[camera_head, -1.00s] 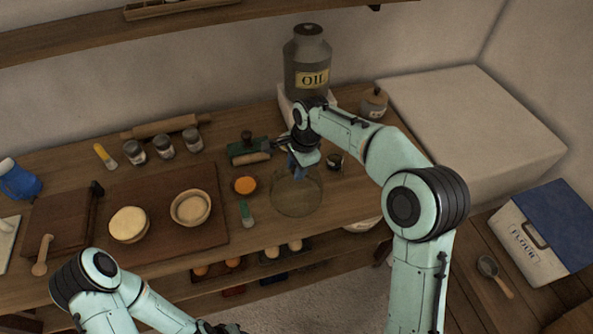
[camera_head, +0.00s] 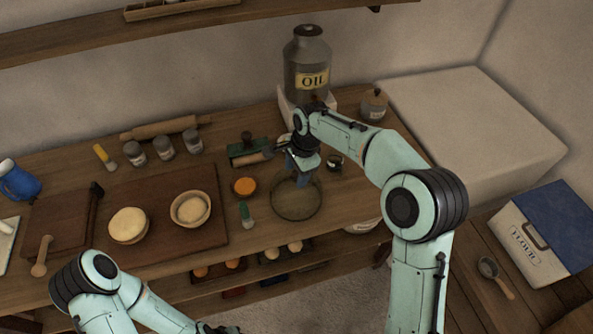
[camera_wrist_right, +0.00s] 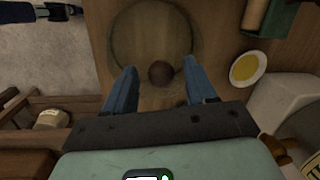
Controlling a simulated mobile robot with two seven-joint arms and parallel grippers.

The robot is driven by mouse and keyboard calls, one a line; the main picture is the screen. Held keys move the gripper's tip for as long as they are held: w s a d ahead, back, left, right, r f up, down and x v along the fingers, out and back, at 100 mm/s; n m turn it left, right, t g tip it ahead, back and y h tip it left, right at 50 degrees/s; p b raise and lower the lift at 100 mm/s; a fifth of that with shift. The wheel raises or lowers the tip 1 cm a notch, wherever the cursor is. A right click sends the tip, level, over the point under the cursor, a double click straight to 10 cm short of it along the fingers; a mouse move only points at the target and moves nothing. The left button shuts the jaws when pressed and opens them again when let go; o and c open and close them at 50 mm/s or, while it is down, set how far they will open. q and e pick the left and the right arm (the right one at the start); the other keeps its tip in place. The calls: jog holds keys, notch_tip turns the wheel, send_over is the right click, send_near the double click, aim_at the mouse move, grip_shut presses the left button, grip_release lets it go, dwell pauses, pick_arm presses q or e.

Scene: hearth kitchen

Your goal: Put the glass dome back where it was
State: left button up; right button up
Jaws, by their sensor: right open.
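The glass dome (camera_head: 296,207) is a clear round cover on the worktop, right of the cutting board, near the front edge. In the right wrist view its round rim (camera_wrist_right: 114,42) and dark brown knob (camera_wrist_right: 160,72) show. My right gripper (camera_head: 302,181) is over the dome. In the wrist view the blue fingers of this gripper (camera_wrist_right: 160,80) stand apart on either side of the knob, with gaps between. My left arm enters at the bottom left of the head view; its gripper (camera_head: 217,329) is mostly cut off, and its jaws cannot be made out.
A small dark jar (camera_head: 335,162) stands just behind right. The oil can (camera_head: 307,68) is at the back.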

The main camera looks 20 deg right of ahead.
pick_arm(q)
jog(key=shift+w+r+p, duration=0.7)
jog(key=shift+w+r, duration=0.2)
jog(key=shift+r, duration=0.05)
pick_arm(e)
notch_tip(320, 180, up, 12)
jog(key=s+d, duration=0.1)
jog(key=shift+s+d, duration=0.15)
jog(key=shift+d, duration=0.1)
jog(key=shift+f, duration=0.15)
